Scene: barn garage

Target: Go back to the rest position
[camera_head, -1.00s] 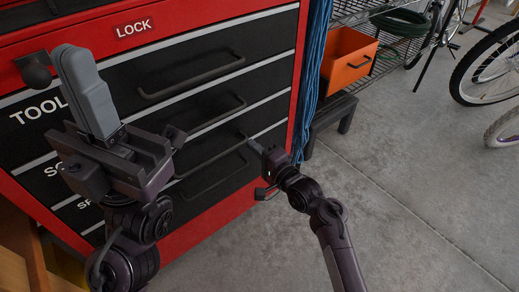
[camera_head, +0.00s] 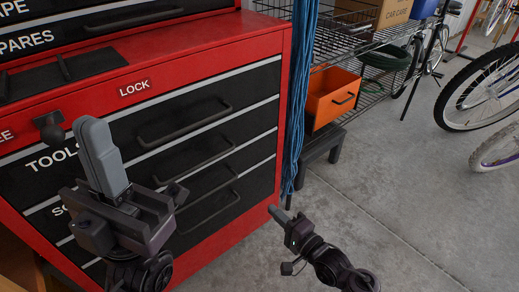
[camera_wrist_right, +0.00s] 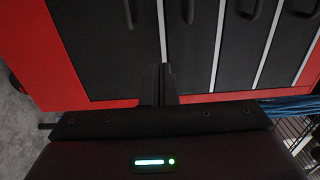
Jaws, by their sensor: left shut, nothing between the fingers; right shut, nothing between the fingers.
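My left gripper (camera_head: 92,124) is in the lower left of the head view, its grey fingers together and pointing up in front of the tool cabinet. Nothing is held in it. My right gripper (camera_head: 273,210) is low in the middle of the head view, shut and empty, with its tip pointing up-left toward the cabinet. Its closed fingers also show in the right wrist view (camera_wrist_right: 158,72), pointing at the drawer fronts. The red tool cabinet (camera_head: 215,262) has black drawers that look shut, with dark bar handles. It carries a LOCK label.
Blue cords (camera_head: 300,90) hang at the cabinet's right edge. A bicycle wheel (camera_head: 480,95) is at the right. The concrete floor (camera_head: 410,190) is open.

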